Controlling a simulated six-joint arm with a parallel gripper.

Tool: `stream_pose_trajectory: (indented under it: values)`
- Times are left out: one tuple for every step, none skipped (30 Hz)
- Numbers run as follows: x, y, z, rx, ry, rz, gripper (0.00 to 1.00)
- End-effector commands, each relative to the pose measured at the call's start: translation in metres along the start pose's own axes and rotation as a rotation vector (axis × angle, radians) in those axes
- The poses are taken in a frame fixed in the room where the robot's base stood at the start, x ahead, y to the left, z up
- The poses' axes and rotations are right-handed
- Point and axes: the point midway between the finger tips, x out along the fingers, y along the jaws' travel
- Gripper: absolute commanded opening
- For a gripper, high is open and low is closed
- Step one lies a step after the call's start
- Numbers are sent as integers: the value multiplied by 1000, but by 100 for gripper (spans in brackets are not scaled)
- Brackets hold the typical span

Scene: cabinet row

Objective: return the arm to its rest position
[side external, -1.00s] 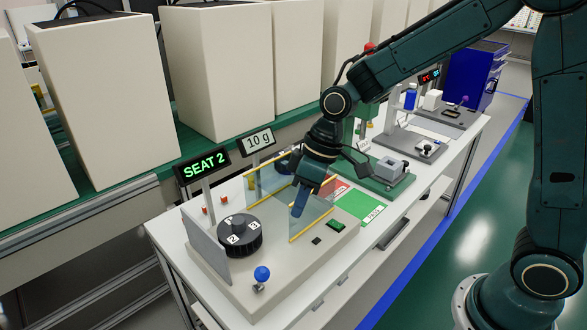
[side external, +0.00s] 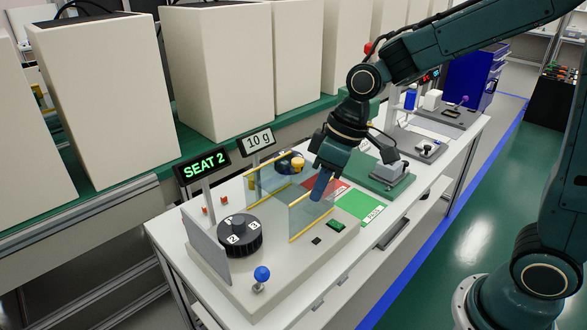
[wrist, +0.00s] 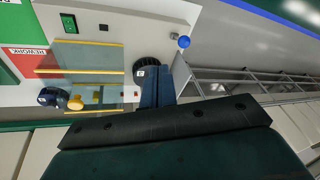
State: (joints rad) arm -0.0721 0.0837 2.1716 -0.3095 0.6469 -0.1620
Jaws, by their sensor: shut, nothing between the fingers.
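My gripper (side external: 321,186) is shut and empty. In the side view it hangs above the right end of the bench fixture, close by the right clear panel (side external: 312,207) with its yellow rail. I cannot tell whether a gap separates them. My arm reaches in from the upper right, bent down at the wrist. In the wrist view the blue fingers (wrist: 157,88) are together, pointing toward the black numbered dial (wrist: 148,72).
The fixture carries the black dial (side external: 240,236), a blue ball knob (side external: 262,273), and "SEAT 2" (side external: 203,167) and "10 g" (side external: 258,142) displays. A yellow-topped dark blue part (side external: 292,162) sits behind the panels. Red (side external: 330,187) and green (side external: 360,206) pads lie right. Large cream boxes (side external: 100,90) stand behind.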

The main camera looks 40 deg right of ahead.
Motion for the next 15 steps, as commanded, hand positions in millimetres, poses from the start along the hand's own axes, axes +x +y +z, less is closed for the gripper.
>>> stream_pose_trajectory:
  values:
    - [-11,0,5,13,13,19,0]
    - [-17,0,8,21,18,29,0]
    - [-24,0,13,32,25,42,0]
    - [-30,1,17,40,31,53,0]
    - [-35,1,20,49,36,63,0]
    - [-42,1,25,61,43,76,0]
    - [-48,1,29,70,48,86,0]
    - [-52,0,34,80,54,96,0]
    - [-59,0,39,92,62,109,0]
    - [-64,0,43,101,68,118,0]
    - [-68,0,48,111,73,128,0]
    - [-74,0,53,124,80,140,0]
    - [-78,-1,58,133,88,149,0]
    - [-82,-1,62,144,93,158,0]
    - [-88,-1,69,158,101,170,0]
